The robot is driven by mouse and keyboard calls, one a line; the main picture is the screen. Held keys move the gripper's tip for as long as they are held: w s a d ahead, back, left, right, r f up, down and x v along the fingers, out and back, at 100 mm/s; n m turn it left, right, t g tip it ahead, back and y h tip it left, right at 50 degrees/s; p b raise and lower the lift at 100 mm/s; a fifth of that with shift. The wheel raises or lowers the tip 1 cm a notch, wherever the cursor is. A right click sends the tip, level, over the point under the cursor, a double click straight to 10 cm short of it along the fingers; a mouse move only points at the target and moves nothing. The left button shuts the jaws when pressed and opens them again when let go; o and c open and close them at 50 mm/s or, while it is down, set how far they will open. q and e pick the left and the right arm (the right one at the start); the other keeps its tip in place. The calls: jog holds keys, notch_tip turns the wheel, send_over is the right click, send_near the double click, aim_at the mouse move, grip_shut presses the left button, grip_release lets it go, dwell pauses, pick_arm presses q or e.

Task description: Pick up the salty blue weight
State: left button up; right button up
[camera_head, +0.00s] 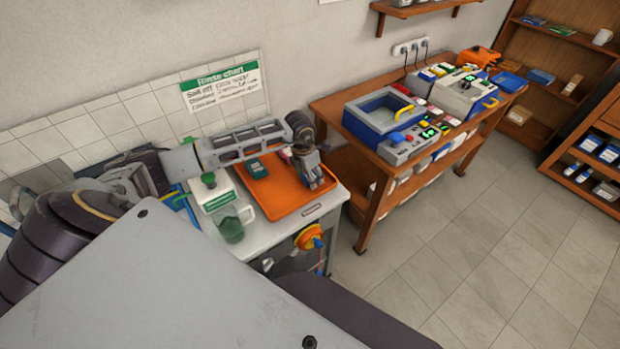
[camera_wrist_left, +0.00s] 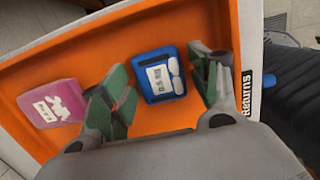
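The blue weight (camera_wrist_left: 160,75) lies on the orange tray (camera_wrist_left: 95,60), with a pale label and white patches on its top. My left gripper (camera_wrist_left: 162,68) is open over the tray, its green-padded fingers on either side of the weight. I see no clear contact between the fingers and the weight. In the head view my left gripper (camera_head: 314,180) points down at the right part of the tray (camera_head: 281,207) and hides the blue weight. My right gripper is not in view.
A pink block (camera_wrist_left: 52,103) lies left of the fingers. A dark teal block (camera_head: 257,168) lies on the tray's left part. A green-lidded container (camera_head: 209,181) and a clear jug (camera_head: 231,229) stand left of the tray. A wooden bench (camera_head: 375,160) with devices stands to the right.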

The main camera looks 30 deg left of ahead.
pick_arm(q)
jog(key=c, duration=1.1)
jog(key=shift+r, duration=0.2)
jog(key=shift+c, duration=0.2)
notch_tip(320, 180, up, 10)
jog(key=b, duration=0.1)
jog(key=shift+f+b, duration=0.15)
jog(key=shift+b, duration=0.25)
